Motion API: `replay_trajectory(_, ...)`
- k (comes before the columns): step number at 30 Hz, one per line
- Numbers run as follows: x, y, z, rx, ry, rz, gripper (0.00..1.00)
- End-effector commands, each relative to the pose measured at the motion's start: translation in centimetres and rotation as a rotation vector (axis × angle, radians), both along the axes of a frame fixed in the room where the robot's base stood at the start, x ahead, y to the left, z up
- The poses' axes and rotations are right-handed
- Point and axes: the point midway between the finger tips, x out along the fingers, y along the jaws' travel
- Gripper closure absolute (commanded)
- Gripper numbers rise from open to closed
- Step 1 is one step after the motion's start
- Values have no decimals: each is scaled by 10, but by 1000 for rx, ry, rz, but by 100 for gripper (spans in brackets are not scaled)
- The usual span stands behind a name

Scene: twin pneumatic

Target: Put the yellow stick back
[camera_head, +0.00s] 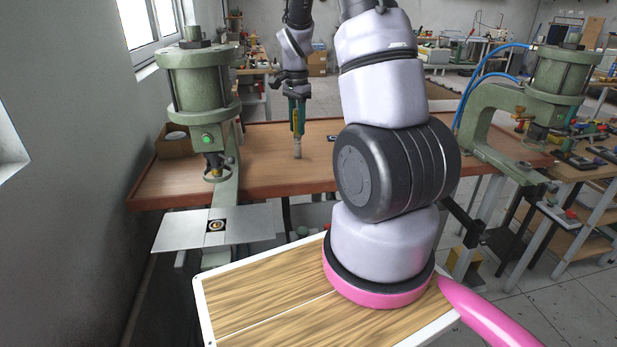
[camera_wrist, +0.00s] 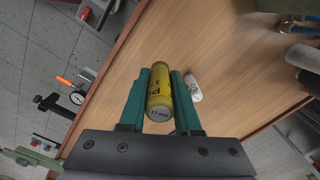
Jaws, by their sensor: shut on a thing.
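The yellow stick (camera_wrist: 160,92) is between the teal fingers of my gripper (camera_wrist: 160,76) in the wrist view, with dark lettering on its side. My gripper (camera_head: 297,103) is shut on it. In the head view the yellow stick (camera_head: 298,122) hangs roughly upright from the fingers over the wooden table (camera_head: 262,162). A small white cylinder (camera_wrist: 193,87) shows beside the right finger in the wrist view. A pale piece (camera_head: 297,150) shows just below the stick in the head view. I cannot tell whether the stick touches anything below.
A green press (camera_head: 200,85) stands left of my gripper and another green press (camera_head: 545,85) stands at the right. A cardboard box (camera_head: 176,140) sits at the table's left end. Small dark items (camera_head: 316,127) lie behind the gripper. The table's front middle is clear.

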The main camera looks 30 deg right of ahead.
Motion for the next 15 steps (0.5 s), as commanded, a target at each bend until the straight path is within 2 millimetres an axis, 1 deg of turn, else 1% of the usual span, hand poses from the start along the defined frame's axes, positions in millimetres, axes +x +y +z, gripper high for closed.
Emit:
replay_trajectory(1,-10,-6,-5,0,2,-79,100)
replay_trajectory(3,-20,-11,-11,-1,2,-181,100)
replay_trajectory(6,-29,-16,-17,-1,1,-282,100)
replay_trajectory(8,-33,-18,-20,-2,0,-318,100)
replay_trajectory(10,-35,-19,-28,-2,3,-341,100)
replay_trajectory(15,-36,-20,-61,-2,4,-350,100)
